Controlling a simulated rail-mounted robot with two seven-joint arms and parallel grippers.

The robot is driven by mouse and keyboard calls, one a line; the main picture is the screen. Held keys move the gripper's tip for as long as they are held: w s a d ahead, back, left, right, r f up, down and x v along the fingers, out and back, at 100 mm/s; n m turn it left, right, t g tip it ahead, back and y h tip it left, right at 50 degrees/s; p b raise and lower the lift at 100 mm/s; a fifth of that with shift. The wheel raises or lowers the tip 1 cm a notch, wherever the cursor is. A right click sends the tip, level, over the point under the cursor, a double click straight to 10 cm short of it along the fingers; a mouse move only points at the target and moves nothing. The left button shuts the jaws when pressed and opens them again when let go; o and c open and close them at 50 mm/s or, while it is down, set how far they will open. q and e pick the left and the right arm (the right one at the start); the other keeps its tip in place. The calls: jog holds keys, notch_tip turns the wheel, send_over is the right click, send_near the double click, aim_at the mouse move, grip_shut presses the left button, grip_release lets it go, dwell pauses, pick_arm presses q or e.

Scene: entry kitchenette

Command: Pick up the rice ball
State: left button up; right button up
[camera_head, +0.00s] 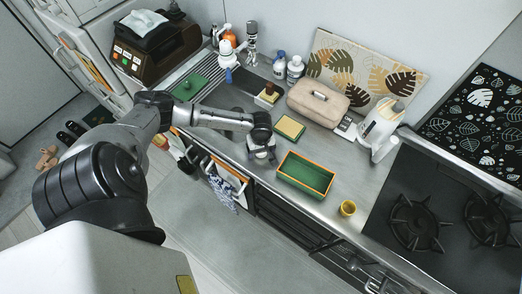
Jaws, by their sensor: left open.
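I cannot make out a rice ball for certain; it may be hidden by my left gripper or too small to tell. My left gripper (262,156) points down over the counter near its front edge, left of a green box with an orange rim (305,174). It is open, and I cannot see anything held in it. A small brown and yellow item (267,95) sits behind it by the sink. A flat yellow square with a dark edge (290,128) lies just behind and right of the gripper. My right gripper is not in view.
A beige case (318,102), white bottles (295,69) and a leaf-patterned board (366,66) stand along the back. A white appliance (380,128) stands left of the stove (440,215). A yellow cup (347,208) is near the front edge.

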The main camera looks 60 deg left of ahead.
pick_arm(q)
jog(key=shift+c, duration=0.3)
jog(key=c, duration=1.3)
jog(key=shift+r, duration=0.1)
jog(key=shift+r, duration=0.45)
notch_tip(320, 180, up, 3)
jog(key=shift+f+b, duration=0.2)
jog(key=shift+b, duration=0.1)
jog(key=shift+w+d+r+b, duration=0.45)
jog(key=shift+w+d+r, duration=0.65)
jog(key=shift+w, duration=0.6)
jog(key=shift+w+d+r+b, duration=0.45)
jog(key=shift+w+d+r, duration=0.35)
jog(key=shift+w+r, duration=0.75)
jog(key=shift+w+d+r+b, duration=0.45)
jog(key=shift+w+d+r, duration=0.55)
jog(key=shift+w, duration=0.85)
